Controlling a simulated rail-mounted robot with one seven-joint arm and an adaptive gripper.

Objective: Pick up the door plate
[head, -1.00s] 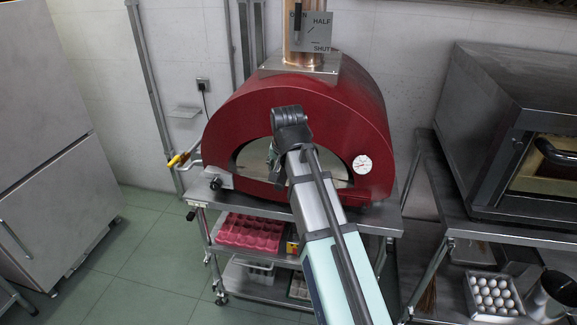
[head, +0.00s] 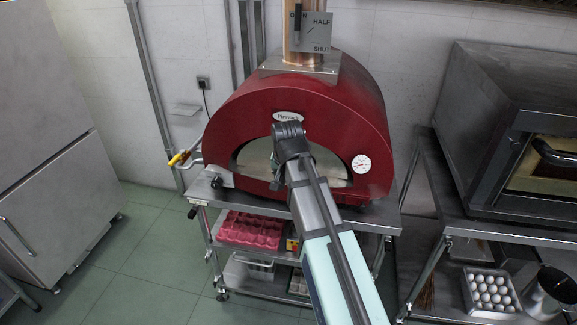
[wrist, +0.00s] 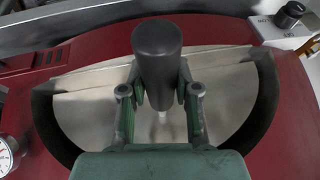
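The door plate (wrist: 90,110) shows in the wrist view as a pale panel in the dark-rimmed oven mouth. A dark cylindrical handle (wrist: 157,55) stands out from it toward the camera, on a thin pale stem. My gripper (wrist: 160,84) has one green finger on each side of this handle, very close to it. I cannot tell whether the pads press on it, because the handle hides their inner faces. In the head view my gripper (head: 277,170) is in front of the oven mouth. There my arm covers the handle and part of the plate (head: 255,156).
The red oven (head: 345,110) stands on a metal cart (head: 370,217) with a pink egg tray (head: 250,230) below. A round gauge (head: 361,163) sits right of the mouth. A steel oven (head: 500,110) stands at the right. Green floor lies open at the left.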

